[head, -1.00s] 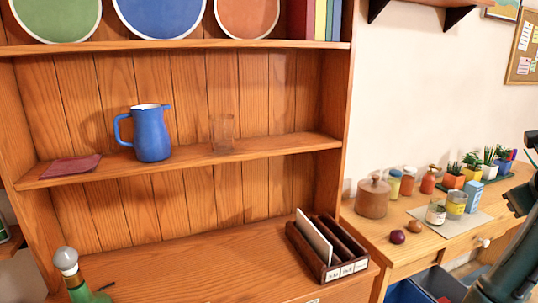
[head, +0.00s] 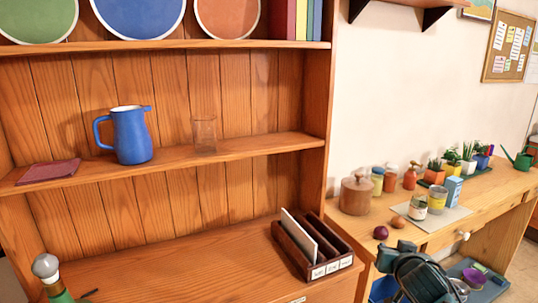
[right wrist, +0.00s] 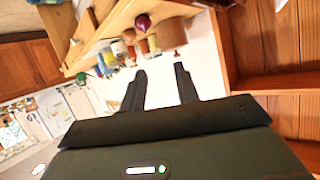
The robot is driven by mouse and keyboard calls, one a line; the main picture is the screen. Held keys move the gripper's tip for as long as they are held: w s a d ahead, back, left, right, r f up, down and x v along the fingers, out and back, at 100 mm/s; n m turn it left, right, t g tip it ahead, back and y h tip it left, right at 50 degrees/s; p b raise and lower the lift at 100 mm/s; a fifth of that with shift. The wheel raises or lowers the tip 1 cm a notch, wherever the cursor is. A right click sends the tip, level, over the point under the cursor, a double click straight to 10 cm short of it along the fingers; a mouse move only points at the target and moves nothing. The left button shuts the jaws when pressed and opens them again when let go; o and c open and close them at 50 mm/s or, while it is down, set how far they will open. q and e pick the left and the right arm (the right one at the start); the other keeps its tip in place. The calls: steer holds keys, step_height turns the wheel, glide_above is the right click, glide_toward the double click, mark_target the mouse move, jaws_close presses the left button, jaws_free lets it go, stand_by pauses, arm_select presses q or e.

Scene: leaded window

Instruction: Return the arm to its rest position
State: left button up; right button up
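My right arm (head: 415,277) shows as a dark, jointed piece at the bottom edge of the head view, in front of the side table. Its gripper cannot be made out there. In the right wrist view my right gripper (right wrist: 160,69) has its two dark fingers apart, with only pale wall between them. It is open and empty. The wrist view is turned over, with the side table at the top and the shelf unit at the right. My left gripper is in neither view.
A wooden shelf unit (head: 232,147) holds a blue jug (head: 131,136), a clear glass (head: 204,134) and a letter rack (head: 312,246). The side table (head: 455,233) carries a wooden pot (head: 356,195), jars, plants and a green watering can (head: 520,160). Bins stand below the table.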

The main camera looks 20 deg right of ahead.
steer(key=s+a+f+n+g+y, duration=0.1)
steer(key=s+a+f+n+y, duration=0.4)
steer(key=s+a+f+n, duration=0.5)
steer(key=s+a+f+n+g+y, duration=0.2)
steer(key=s+a+f+n+y, duration=0.25)
steer(key=s+a+f, duration=0.65)
steer(key=w+a+f+m, duration=0.1)
steer(key=a+m, duration=0.1)
steer(key=a, duration=0.3)
steer(key=w+a+m+t, duration=0.1)
steer(key=w+a+m, duration=0.1)
steer(key=a, duration=0.4)
steer(key=shift+a+f, duration=0.2)
steer(key=shift+f, duration=0.2)
steer(key=shift+s+m, duration=0.1)
steer(key=shift+m, duration=0.15)
